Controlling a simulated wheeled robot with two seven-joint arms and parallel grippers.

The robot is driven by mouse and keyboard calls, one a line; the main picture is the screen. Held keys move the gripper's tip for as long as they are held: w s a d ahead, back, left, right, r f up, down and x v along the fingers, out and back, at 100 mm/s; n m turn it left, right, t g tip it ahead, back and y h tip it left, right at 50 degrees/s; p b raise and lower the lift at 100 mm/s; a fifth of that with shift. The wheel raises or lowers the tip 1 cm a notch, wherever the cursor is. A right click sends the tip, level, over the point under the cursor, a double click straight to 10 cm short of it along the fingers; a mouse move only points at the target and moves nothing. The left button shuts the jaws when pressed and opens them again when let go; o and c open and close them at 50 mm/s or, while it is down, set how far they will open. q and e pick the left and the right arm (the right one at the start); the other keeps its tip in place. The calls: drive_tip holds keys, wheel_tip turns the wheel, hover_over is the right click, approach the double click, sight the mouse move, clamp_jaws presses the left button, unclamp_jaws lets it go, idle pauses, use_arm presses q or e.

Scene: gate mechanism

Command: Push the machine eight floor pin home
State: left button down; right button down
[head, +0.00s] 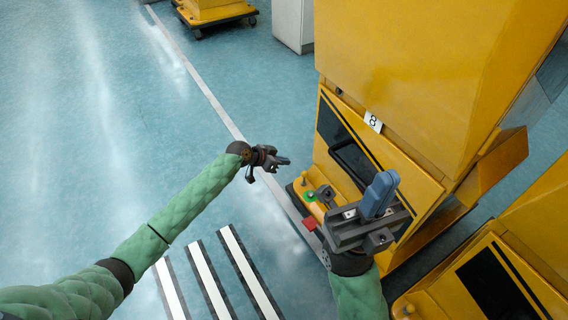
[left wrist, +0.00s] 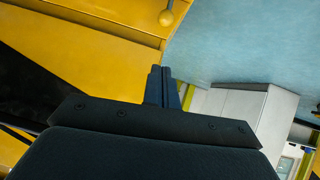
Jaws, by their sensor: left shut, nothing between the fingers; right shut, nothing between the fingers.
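Machine eight (head: 400,60) is the large yellow cabinet with a white "8" label (head: 373,121), at the right of the head view. At its lower front corner I see a small green-ringed part (head: 310,196) and a red plate (head: 309,223). I cannot tell for sure which part is the floor pin. My left gripper (head: 285,161) is shut and empty, apart from the machine at its left front; its fingers also show shut in the left wrist view (left wrist: 162,88). My right gripper (head: 380,193) is shut and empty, in front of the machine's lower front, hiding part of it.
A second yellow machine (head: 520,260) stands at the lower right. A grey cabinet (head: 293,24) and a wheeled yellow base (head: 215,12) are at the back. The blue floor at the left is clear.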

use_arm(q)
drive_tip(key=b, duration=0.2)
hover_over(304, 172)
drive_tip(key=a, duration=0.3)
wheel_tip(304, 172, down, 5)
drive_tip(key=f, duration=0.2)
drive_tip(key=d+f+b, duration=0.1)
drive_tip(key=shift+s+f, duration=0.15)
drive_tip(key=shift+s, duration=0.25)
drive_tip(key=shift+f+b, duration=0.35)
drive_tip(key=shift+f, duration=0.15)
wheel_tip(304, 172, down, 2)
drive_tip(key=shift+f+b, duration=0.1)
drive_tip(key=shift+b, duration=0.6)
drive_tip(key=shift+s, duration=0.1)
